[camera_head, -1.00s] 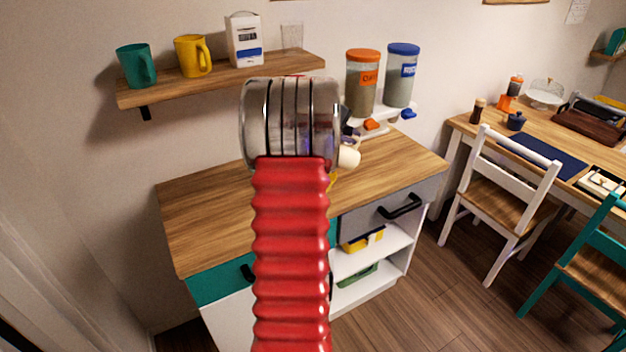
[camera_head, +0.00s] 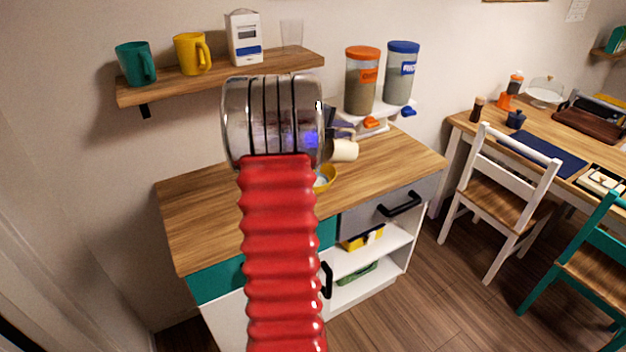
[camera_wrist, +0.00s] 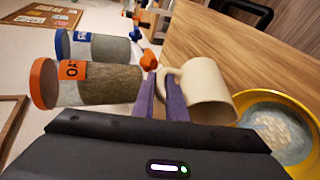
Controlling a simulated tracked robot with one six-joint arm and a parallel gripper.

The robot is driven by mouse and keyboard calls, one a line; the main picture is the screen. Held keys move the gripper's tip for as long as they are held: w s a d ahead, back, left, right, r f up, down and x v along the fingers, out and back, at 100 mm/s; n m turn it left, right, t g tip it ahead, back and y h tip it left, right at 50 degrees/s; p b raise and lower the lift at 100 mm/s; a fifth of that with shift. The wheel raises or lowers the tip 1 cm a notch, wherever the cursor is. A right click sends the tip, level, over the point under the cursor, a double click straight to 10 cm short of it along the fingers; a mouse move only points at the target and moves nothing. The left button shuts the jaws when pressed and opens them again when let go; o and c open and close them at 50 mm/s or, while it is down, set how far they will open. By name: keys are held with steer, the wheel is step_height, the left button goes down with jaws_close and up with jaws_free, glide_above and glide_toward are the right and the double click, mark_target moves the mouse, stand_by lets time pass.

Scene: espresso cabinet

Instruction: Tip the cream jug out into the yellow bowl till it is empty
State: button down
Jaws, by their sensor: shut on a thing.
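The cream jug (camera_wrist: 208,92) is a plain cream-coloured vessel with a handle. My gripper (camera_wrist: 166,92) is shut on this handle with its purple fingers. The jug is held off the counter and looks tilted. In the head view the jug (camera_head: 345,150) shows just right of my arm's metal end. The yellow bowl (camera_wrist: 288,98) is close beside the jug in the wrist view, with pale, grainy stuff inside. In the head view the bowl (camera_head: 329,181) stands on the counter below the jug, partly hidden by my arm. The jug's inside is hidden, and no stream is visible.
Two jars, one orange-lidded (camera_head: 362,82) and one blue-lidded (camera_head: 401,75), stand behind the jug on a white dispenser stand. A wall shelf (camera_head: 218,77) holds mugs and a carton. The wooden counter (camera_head: 205,215) is clear on the left.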

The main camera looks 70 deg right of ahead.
mark_target(353, 131)
steer(key=shift+w+a+r+n+g+h, duration=0.15)
steer(key=shift+w+a+r+g+h, duration=0.1)
steer(key=shift+w+a, duration=0.25)
steer(key=shift+w+a+r+n+g+h, duration=0.15)
steer(key=shift+w+a+g+h, duration=0.15)
steer(key=shift+w, duration=0.25)
steer(key=shift+s+d+f+t+y, duration=0.15)
steer(key=shift+s+d+t+y, duration=0.1)
steer(key=shift+s+d, duration=0.25)
steer(key=shift+s+d+f+t+y, duration=0.1)
steer(key=shift+s+d+t+y, duration=0.15)
steer(key=shift+s, duration=0.4)
steer(key=shift+s+d+f+m+t+y, duration=0.3)
steer(key=shift+s+d+f+t+y, duration=0.1)
steer(key=shift+f+y, duration=0.15)
steer(key=shift+s+d+f+m+t+y, duration=0.3)
steer(key=shift+s+f+t+y, duration=0.1)
steer(key=shift+f, duration=0.1)
steer(key=shift+f, duration=0.1)
steer(key=shift+s+d, duration=0.15)
steer(key=shift+s+d+f+t+y, duration=0.1)
steer(key=shift+s+d+t+y, duration=0.05)
steer(key=shift+t+y, duration=0.25)
steer(key=shift+s+d+m+t+y+b, duration=0.25)
steer(key=shift+s+m+y+b, duration=0.05)
steer(key=shift+y, duration=0.1)
